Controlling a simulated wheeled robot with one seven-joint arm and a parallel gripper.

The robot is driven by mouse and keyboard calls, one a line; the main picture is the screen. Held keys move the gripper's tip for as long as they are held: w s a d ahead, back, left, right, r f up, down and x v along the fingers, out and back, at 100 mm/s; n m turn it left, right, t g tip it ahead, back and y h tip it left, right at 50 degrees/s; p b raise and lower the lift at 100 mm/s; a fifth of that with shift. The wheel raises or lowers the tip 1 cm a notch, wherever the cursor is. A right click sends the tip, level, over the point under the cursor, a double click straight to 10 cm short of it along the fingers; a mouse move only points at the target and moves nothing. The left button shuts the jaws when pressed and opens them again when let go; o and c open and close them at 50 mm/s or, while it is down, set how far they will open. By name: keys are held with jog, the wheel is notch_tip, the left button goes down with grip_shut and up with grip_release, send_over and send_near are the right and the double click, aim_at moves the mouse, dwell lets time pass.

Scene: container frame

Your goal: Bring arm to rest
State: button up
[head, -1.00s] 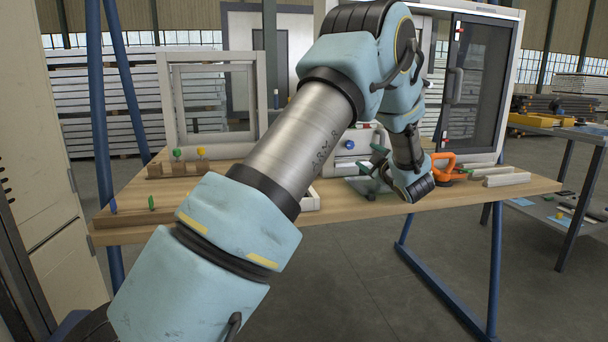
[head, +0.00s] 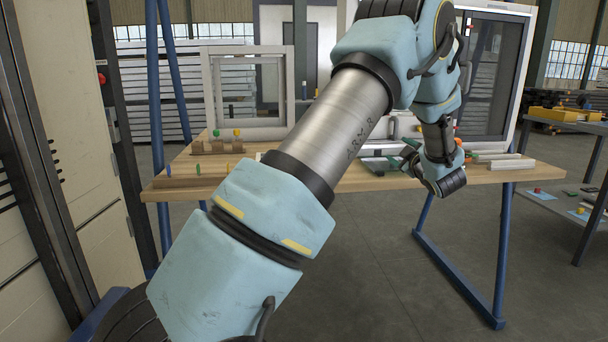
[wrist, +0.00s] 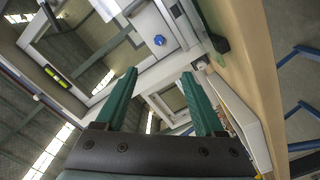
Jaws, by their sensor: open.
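My arm, light blue and bare metal, reaches up across the middle of the head view and bends down at the right. My gripper (head: 405,160) hangs at the bench's front edge, partly hidden by my own wrist. In the wrist view, its two green fingers (wrist: 160,75) stand well apart with nothing between them. The wooden bench top (head: 365,180) lies behind and beside it; it also runs along the right of the wrist view (wrist: 250,60). I cannot tell the exact gap between fingers and bench.
A white window frame (head: 250,130) stands on the bench at left, near a wooden block with coloured pegs (head: 222,148). A glazed cabinet (head: 490,80) stands at back right. A blue knob (wrist: 159,40) shows beyond the fingers. Floor in front of the bench is clear.

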jog(key=a+m+g+h, duration=0.1)
jog(key=a, duration=0.1)
jog(key=a+f+m+g+h, duration=0.1)
jog(key=a+m, duration=0.1)
jog(key=a, duration=0.1)
jog(key=a+m+g+h, duration=0.1)
jog(key=a, duration=0.2)
jog(key=shift+w+a+f+m+g, duration=0.1)
jog(key=shift+w+f+m+g, duration=0.2)
jog(key=shift+f+m, duration=0.1)
jog(key=s+a+f+m+g, duration=0.3)
jog(key=s+a+g, duration=0.1)
jog(key=s+a, duration=0.6)
jog(key=s+a+f+m+g+y+p, duration=0.1)
jog(key=s+a+f+m+g, duration=0.2)
jog(key=s+a, duration=0.6)
jog(key=s+a+f+m+g, duration=0.2)
jog(key=s+a+g, duration=0.45)
jog(key=s, duration=0.65)
notch_tip(320, 180, up, 14)
jog(key=p, duration=1.4)
jog(key=shift+w+a+f+t, duration=0.2)
jog(key=shift+w+t, duration=0.1)
jog(key=shift+t, duration=0.15)
